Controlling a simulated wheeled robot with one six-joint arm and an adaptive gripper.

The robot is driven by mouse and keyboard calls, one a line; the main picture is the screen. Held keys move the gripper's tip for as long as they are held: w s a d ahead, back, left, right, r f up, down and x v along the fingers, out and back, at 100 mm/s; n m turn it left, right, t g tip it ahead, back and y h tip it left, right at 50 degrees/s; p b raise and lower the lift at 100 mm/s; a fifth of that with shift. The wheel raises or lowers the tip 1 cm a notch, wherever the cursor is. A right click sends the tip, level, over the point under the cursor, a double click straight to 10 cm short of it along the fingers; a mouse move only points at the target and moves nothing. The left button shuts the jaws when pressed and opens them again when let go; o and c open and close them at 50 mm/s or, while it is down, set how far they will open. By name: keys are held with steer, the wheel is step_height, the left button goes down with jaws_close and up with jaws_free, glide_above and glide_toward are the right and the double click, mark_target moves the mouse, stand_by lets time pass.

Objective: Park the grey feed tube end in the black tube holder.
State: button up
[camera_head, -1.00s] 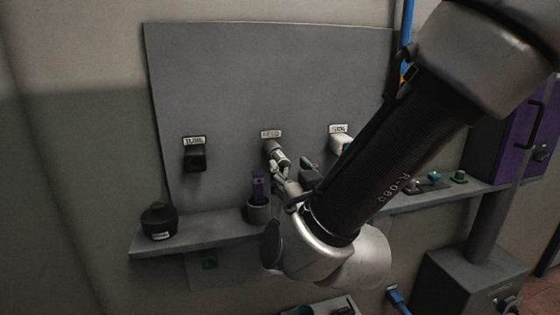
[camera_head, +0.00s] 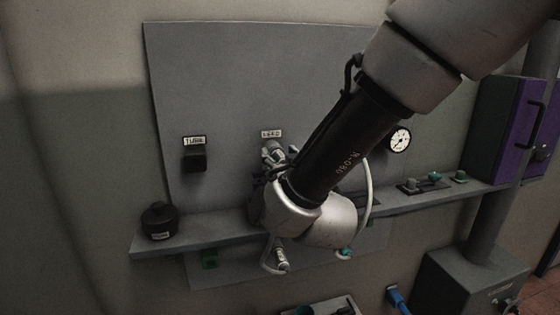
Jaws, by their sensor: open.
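The black tube holder (camera_head: 195,159) sticks out of the grey panel at left, under a label reading TUBE, and nothing shows in it. My gripper (camera_head: 273,163) is open at the port below the FEED label, mostly hidden by my wrist and partly overlapping the port. I cannot tell if it touches anything there. A pale tube (camera_head: 368,190) curves down behind my arm. A grey bent piece with a silver end (camera_head: 281,259) hangs below the shelf edge. I cannot tell which of these is the grey feed tube end.
A black round pot (camera_head: 159,221) stands at the left end of the shelf (camera_head: 200,236). A gauge (camera_head: 399,139) is on the panel's right side. Small knobs and a purple cabinet (camera_head: 508,130) lie to the right. The panel between the holder and FEED is clear.

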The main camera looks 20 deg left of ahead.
stand_by(0.7)
jaws_close()
steer(key=v, duration=0.6)
stand_by(1.0)
steer(key=shift+s, duration=0.15)
stand_by(0.3)
steer(key=s+a, duration=1.1)
steer(key=a, duration=0.4)
steer(key=shift+s+a, duration=0.15)
steer(key=shift+s, duration=0.05)
stand_by(1.1)
steer(key=shift+w, duration=0.15)
steer(key=shift+x, duration=2.4)
